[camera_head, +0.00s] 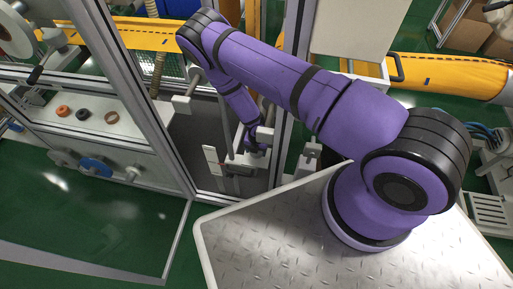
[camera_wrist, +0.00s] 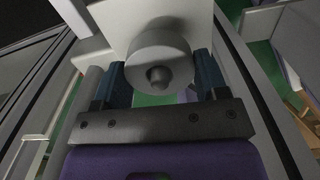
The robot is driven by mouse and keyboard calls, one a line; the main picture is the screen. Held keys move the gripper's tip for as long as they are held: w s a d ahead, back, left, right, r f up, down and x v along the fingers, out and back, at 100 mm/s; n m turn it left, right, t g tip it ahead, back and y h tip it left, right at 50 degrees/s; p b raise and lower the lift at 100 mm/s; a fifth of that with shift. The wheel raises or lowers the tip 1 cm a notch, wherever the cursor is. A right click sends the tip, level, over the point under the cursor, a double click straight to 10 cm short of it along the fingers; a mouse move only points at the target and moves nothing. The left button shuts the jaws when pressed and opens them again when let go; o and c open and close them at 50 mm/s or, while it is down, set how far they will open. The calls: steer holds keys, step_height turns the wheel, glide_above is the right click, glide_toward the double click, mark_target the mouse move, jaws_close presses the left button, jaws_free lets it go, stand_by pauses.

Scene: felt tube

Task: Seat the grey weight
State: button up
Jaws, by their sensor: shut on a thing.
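The grey weight (camera_wrist: 156,48) is a round, thick disc in the wrist view, with a small dark stub (camera_wrist: 158,77) at the middle of its near face. My gripper (camera_wrist: 160,65) has its two blue fingers on either side of the weight and is shut on it. A pale block (camera_wrist: 112,22) stands behind the weight; whether they touch is hidden. In the head view my gripper (camera_head: 256,146) is low inside the metal frame, and the weight cannot be made out there.
Metal frame posts (camera_head: 290,85) stand close beside my arm. A white upright plate (camera_head: 212,167) is left of the gripper. A ledge on the left holds an orange ring (camera_head: 63,111), a black ring (camera_head: 83,114) and a brown ring (camera_head: 111,117). A blue wheel (camera_head: 95,166) is below.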

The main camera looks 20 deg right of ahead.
steer(key=shift+f, duration=1.3)
steer(key=shift+f, duration=0.25)
steer(key=o, duration=1.3)
steer(key=shift+s, duration=0.1)
step_height(320, 180, up, 10)
steer(key=shift+r, duration=0.4)
steer(key=shift+a, duration=0.1)
